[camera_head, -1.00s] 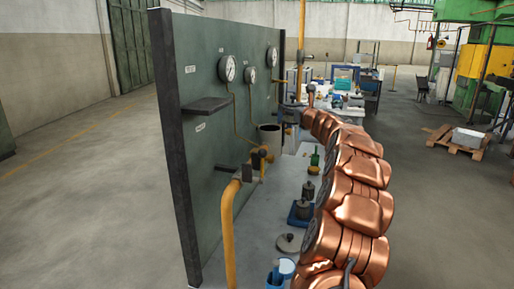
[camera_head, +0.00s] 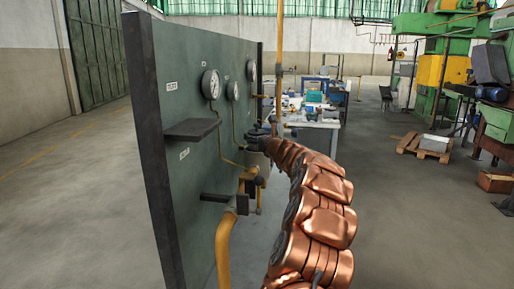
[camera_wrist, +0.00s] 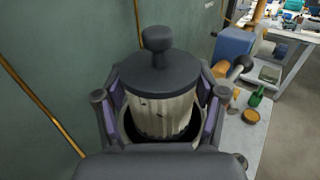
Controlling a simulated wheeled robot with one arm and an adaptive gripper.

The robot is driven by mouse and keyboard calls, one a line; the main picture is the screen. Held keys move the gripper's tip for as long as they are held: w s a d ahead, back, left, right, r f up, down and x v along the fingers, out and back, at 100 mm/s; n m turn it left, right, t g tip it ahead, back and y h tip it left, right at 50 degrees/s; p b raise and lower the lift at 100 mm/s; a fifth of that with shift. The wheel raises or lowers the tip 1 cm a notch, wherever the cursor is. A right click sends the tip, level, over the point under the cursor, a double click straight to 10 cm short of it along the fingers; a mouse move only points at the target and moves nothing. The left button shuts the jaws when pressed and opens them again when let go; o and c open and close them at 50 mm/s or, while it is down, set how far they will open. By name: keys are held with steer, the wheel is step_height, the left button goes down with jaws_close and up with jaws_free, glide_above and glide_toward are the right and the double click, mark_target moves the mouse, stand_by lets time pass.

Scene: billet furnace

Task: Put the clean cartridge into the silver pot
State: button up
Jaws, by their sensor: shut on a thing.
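The cartridge (camera_wrist: 163,112) is a pale, ribbed cylinder with dark specks, under a dark grey lid with a round knob (camera_wrist: 157,40). My gripper (camera_wrist: 160,104) is shut on it, one purple-lined finger on either side, in the wrist view. The cartridge looks upright. A round pot with a light rim (camera_wrist: 124,137) and dark inside shows directly below it. The cartridge's lower end overlaps the opening; I cannot tell whether it is above the rim or inside.
The green panel (camera_head: 175,110) with gauges, a shelf (camera_head: 192,129) and yellow pipes (camera_head: 226,245) stands close on the left. In the wrist view, a bench at right holds a blue box (camera_wrist: 234,46), a green bottle (camera_wrist: 256,97) and a brass disc (camera_wrist: 250,116).

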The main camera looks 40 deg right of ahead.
step_height(320, 180, down, 3)
steer(key=shift+s+f, duration=0.1)
steer(key=shift+f, duration=0.05)
steer(key=shift+f, duration=0.35)
steer(key=shift+f+b, duration=0.45)
steer(key=shift+f, duration=0.1)
steer(key=o, duration=1.2)
steer(key=shift+f, duration=0.2)
steer(key=shift+o, duration=0.2)
steer(key=shift+r+p, duration=0.3)
steer(key=shift+r, duration=0.15)
steer(key=shift+s+a+b, duration=0.25)
steer(key=shift+s+b, duration=0.1)
steer(key=shift+s, duration=0.35)
steer(key=r+b+v, duration=0.1)
steer(key=b+v, duration=0.1)
steer(key=v, duration=0.8)
steer(key=shift+s+b, duration=0.2)
steer(key=shift+b, duration=0.15)
